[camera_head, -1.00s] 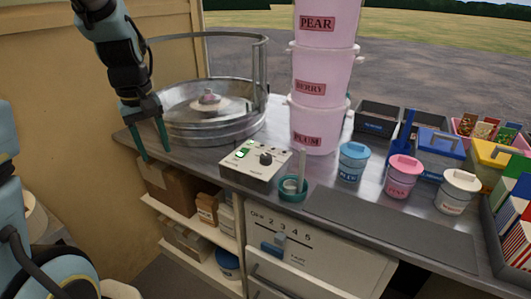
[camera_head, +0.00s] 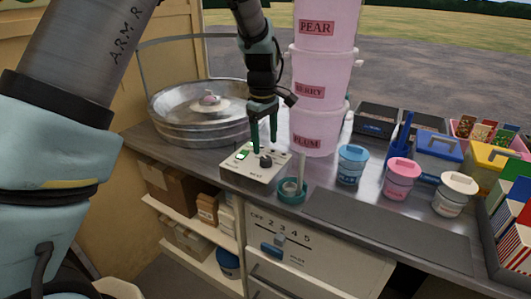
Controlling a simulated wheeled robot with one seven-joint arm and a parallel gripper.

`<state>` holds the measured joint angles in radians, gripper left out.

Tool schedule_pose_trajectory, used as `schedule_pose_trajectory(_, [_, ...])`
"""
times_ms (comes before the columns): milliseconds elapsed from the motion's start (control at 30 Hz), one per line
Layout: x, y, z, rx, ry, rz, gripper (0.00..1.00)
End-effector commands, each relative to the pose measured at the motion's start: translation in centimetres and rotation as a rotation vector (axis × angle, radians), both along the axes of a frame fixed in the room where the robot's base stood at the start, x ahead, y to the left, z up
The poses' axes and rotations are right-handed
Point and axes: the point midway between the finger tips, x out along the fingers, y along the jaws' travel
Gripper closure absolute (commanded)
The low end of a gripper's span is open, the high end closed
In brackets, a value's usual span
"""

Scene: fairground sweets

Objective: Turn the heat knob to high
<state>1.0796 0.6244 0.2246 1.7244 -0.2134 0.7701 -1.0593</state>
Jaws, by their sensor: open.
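The heat knob (camera_head: 265,161) is a small dark round knob on top of a cream control box (camera_head: 241,178) on the counter. A green-lit switch (camera_head: 242,154) sits to its left on the same box. My gripper (camera_head: 264,148) points down over the box, open, with its two teal fingers just above or around the knob. I cannot tell whether the fingers touch it. The knob's pointer and scale are too small to read.
A round metal pan (camera_head: 190,125) stands behind left. Stacked pink tubs (camera_head: 316,90) rise close to my gripper's right. A teal cup (camera_head: 292,191) with a pale stick stands right beside the box.

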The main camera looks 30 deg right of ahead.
Motion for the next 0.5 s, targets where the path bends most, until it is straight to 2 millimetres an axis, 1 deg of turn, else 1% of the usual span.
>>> schedule_pose_trajectory(100, [0.0, 0.0, -2.1, 0.003, 0.002, 0.002, 0.24])
schedule_pose_trajectory(200, [0.1, -0.1, -3.6, 0.003, 0.001, 0.001, 0.24])
schedule_pose_trajectory(333, [0.1, -0.2, -4.9, 0.001, 0.0, 0.001, 0.24])
schedule_pose_trajectory(500, [0.1, -0.2, -5.6, 0.0, 0.0, 0.001, 0.24])
